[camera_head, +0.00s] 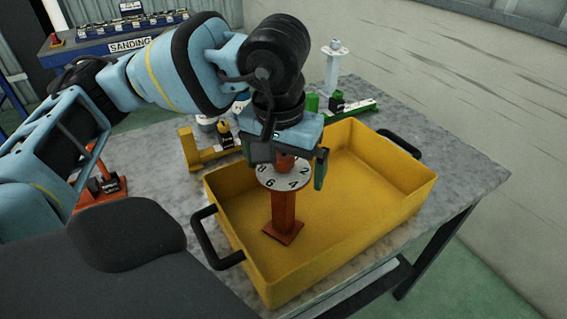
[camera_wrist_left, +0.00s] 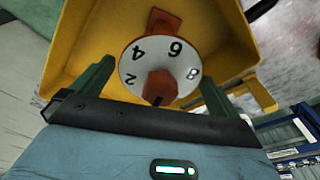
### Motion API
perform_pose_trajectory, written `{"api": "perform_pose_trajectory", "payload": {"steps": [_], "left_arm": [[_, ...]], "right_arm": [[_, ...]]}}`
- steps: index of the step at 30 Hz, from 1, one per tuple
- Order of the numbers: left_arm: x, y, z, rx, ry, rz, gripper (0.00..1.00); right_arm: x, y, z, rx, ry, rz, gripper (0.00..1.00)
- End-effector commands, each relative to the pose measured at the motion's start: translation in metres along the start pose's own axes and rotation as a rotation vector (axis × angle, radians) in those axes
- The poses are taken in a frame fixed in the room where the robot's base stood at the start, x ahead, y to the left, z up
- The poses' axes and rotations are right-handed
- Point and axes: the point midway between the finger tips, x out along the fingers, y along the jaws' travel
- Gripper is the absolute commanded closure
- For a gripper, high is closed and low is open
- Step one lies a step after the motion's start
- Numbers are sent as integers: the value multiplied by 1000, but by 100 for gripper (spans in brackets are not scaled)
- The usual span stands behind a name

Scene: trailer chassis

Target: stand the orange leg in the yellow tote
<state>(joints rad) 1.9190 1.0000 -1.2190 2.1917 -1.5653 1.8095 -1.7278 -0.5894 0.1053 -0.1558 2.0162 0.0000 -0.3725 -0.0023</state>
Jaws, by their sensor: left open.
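The orange leg (camera_head: 284,212) stands upright inside the yellow tote (camera_head: 393,205), towards its left part, with its square foot at the tote floor. A white numbered disc (camera_head: 284,174) sits around the leg near its top. My left gripper (camera_head: 291,165) is directly above the leg, pointing down, with its green fingers apart on either side of the leg's top. In the left wrist view the orange top (camera_wrist_left: 160,86) and the disc show between the open fingers (camera_wrist_left: 156,82), with a gap on each side. My right gripper is not in view.
The tote stands on a grey table (camera_head: 465,180) and has black handles (camera_head: 215,238) at its ends. Behind it are a yellow part (camera_head: 207,153), a green part (camera_head: 350,110) and a white leg (camera_head: 333,70). Another orange part (camera_head: 100,180) lies left. The tote's right half is empty.

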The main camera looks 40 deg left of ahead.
Motion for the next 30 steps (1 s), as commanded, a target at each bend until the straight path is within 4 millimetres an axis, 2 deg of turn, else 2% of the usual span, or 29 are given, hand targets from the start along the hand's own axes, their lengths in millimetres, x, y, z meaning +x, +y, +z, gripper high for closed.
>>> {"api": "perform_pose_trajectory", "payload": {"steps": [12, 18, 23, 30], "left_arm": [[-78, 1, -1, 1, 4, 3, 0], [-109, 0, -1, 0, 6, 3, 0], [-118, 0, 0, 1, 3, 2, 0], [-119, 0, 0, 1, 1, 1, 0]], "right_arm": [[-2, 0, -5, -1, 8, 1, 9], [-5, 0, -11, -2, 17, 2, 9], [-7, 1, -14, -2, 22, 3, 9], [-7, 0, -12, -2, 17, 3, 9]]}}
